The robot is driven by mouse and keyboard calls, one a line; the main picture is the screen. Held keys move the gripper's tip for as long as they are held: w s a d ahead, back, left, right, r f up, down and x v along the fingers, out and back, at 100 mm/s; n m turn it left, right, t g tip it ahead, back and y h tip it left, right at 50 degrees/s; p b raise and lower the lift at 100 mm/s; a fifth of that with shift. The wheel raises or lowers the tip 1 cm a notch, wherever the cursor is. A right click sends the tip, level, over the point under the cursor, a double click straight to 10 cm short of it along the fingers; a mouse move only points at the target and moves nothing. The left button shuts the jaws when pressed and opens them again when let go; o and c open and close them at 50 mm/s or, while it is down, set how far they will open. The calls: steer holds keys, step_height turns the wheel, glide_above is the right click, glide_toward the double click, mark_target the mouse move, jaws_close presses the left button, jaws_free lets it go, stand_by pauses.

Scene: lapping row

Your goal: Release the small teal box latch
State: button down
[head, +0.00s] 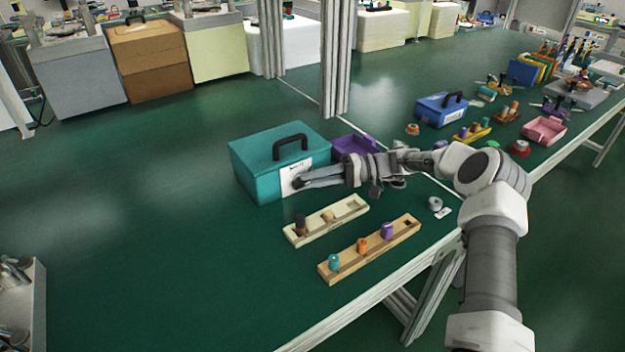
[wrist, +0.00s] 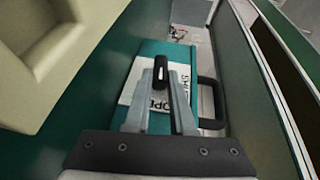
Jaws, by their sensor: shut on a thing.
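The small teal box (head: 262,180) stands on the green table in the head view, its lid down and its black handle (head: 291,141) up. A white label is on its front face. My gripper (head: 300,182) reaches this face from the right. In the wrist view the teal box (wrist: 158,49) lies ahead with part of its label text showing. There my gripper (wrist: 162,80) is shut on a small dark latch (wrist: 160,70) in front of the label. In the head view the latch is hidden by the fingers.
A cream peg rack (head: 344,213) and a wooden peg rack (head: 342,264) lie in front of the box. The table left of the teal box is clear.

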steer(key=c, duration=0.8)
jaws_free()
steer(key=shift+o, duration=0.2)
steer(key=v, duration=1.5)
steer(key=shift+w+d+p, duration=0.2)
steer(key=shift+d+p, duration=0.1)
steer(key=shift+d, duration=0.05)
steer(key=shift+d+r, duration=0.1)
steer(key=shift+d, duration=0.65)
